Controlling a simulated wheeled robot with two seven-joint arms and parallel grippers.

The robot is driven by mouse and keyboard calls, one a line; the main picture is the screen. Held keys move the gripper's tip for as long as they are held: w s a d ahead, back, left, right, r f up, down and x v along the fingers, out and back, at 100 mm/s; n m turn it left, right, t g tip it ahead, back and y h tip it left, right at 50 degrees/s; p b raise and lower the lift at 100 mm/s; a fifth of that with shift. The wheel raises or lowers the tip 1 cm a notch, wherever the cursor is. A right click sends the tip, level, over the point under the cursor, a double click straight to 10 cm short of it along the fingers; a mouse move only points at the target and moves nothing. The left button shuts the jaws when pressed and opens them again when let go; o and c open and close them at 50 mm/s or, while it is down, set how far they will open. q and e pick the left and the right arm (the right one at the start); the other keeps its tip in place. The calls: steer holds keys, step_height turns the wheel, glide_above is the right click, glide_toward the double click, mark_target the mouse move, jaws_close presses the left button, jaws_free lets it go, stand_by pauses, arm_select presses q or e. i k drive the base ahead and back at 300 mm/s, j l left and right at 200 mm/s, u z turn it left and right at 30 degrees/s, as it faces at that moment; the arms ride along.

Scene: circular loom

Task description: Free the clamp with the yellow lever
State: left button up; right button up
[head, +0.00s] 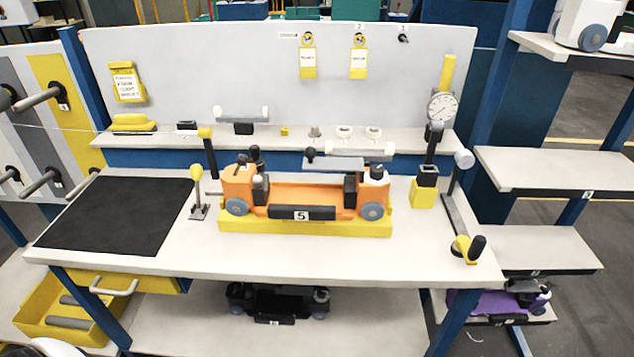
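A small clamp (198,211) with a grey metal base stands on the bench top, left of the orange fixture. Its yellow lever (197,174) points upright. The orange fixture (290,195), with a "5" label and grey round wheels, sits on a yellow base plate (300,228). A second post (210,158), black with a yellow top, stands behind and just right of the clamp. I cannot tell whether the clamp presses on anything. Neither of my grippers is in view.
A black mat (115,215) covers the bench's left side. A dial gauge (441,107) on a stand, a grey-knobbed lever (456,180) and a yellow crank (467,248) are on the right. An open yellow drawer (50,315) is below left. Bench space in front of the clamp is clear.

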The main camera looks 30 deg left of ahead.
mark_target(196, 173)
steer(key=u, duration=1.6)
